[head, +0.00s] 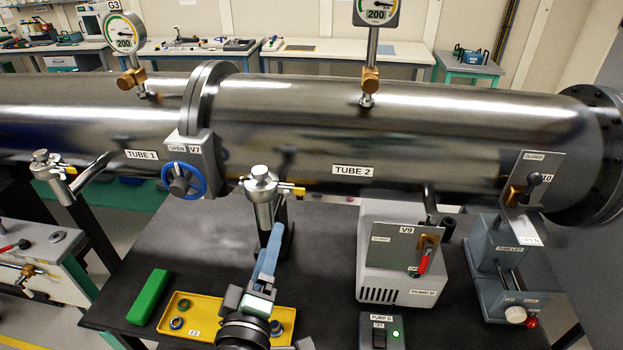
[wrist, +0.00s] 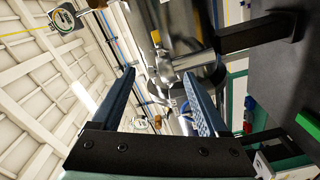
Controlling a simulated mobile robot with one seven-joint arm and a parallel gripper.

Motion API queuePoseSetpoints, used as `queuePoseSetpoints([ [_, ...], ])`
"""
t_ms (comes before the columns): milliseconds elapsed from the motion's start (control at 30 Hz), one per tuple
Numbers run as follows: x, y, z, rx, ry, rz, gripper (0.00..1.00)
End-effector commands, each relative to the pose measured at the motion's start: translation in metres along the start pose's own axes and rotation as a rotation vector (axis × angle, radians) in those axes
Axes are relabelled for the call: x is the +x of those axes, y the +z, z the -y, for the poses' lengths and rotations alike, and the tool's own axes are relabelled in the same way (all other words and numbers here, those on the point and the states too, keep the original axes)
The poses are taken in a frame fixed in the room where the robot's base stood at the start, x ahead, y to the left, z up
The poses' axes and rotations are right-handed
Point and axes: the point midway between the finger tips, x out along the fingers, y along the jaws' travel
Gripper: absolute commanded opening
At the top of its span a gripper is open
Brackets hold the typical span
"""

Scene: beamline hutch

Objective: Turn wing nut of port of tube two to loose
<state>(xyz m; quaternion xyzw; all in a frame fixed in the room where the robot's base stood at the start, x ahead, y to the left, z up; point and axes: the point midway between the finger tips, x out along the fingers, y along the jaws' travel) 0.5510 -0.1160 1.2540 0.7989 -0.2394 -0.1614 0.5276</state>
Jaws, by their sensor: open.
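The port of tube two (head: 260,190) is a silver fitting with a clamp around its top, below the left part of TUBE 2 (head: 390,130). My gripper (head: 272,235) is just below and in front of the port, pointing up. In the wrist view my gripper (wrist: 160,80) is open, with nothing held between its blue fingers. Silver fitting parts (wrist: 180,62) show beyond the fingertips; I cannot tell any contact.
Left of the port are valve V7 with a blue handwheel (head: 183,180) and a similar port (head: 50,170) on TUBE 1. A yellow tray (head: 190,332) and green block (head: 149,297) lie below. The V9 box (head: 395,285) stands right, with bare black table between.

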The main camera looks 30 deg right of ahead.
Motion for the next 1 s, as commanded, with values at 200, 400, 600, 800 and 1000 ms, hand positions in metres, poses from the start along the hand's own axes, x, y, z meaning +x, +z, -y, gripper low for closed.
queuePoseSetpoints([
  [200,0.007,0.001,0.0,-0.064,0.009,0.008,0.78],
  [400,0.038,0.0,-0.003,-0.061,0.01,0.009,0.78],
  [600,0.073,0.001,-0.003,-0.059,0.009,0.009,0.78],
  [800,0.104,0.002,-0.002,-0.058,0.009,0.009,0.78],
  [1000,0.122,0.002,-0.001,-0.057,0.009,0.008,0.78],
])
